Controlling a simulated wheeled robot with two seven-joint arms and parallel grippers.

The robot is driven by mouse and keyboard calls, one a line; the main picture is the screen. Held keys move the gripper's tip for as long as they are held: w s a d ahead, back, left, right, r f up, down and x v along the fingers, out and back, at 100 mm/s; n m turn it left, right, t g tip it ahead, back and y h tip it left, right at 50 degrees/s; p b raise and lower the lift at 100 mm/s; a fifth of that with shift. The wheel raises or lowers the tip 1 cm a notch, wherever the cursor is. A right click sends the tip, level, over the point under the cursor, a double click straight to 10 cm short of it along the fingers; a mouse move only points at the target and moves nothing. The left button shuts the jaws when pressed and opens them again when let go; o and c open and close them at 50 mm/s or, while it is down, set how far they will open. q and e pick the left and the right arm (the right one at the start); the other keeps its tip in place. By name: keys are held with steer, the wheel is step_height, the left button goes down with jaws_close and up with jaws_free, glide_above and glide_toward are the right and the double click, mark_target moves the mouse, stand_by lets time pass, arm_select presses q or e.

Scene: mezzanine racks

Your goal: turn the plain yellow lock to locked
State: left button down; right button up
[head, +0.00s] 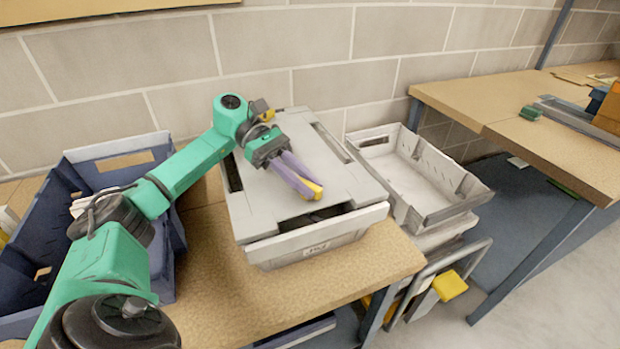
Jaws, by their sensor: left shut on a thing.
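The plain yellow lock (316,187) shows as a small yellow piece at the front part of the lid of a grey crate (315,250). My left gripper (306,188) reaches over the lid from the left, and its purple fingers are shut on the yellow lock. The fingers hide much of the lock, so I cannot tell which way it is turned. A dark opening shows in the crate's front just below the lock. My right gripper is not in view.
The crate stands on a wooden bench (225,305) against a block wall. A blue bin (165,235) is at the left and an open grey bin (440,210) at the right. A yellow block (450,285) is lower down. Another bench (540,150) stands far right.

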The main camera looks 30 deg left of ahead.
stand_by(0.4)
arm_select(q)
steer(key=c, duration=0.8)
jaws_free()
steer(key=shift+a, duration=0.1)
steer(key=v, duration=0.7)
steer(key=shift+a+r, duration=0.1)
steer(key=shift+a, duration=0.05)
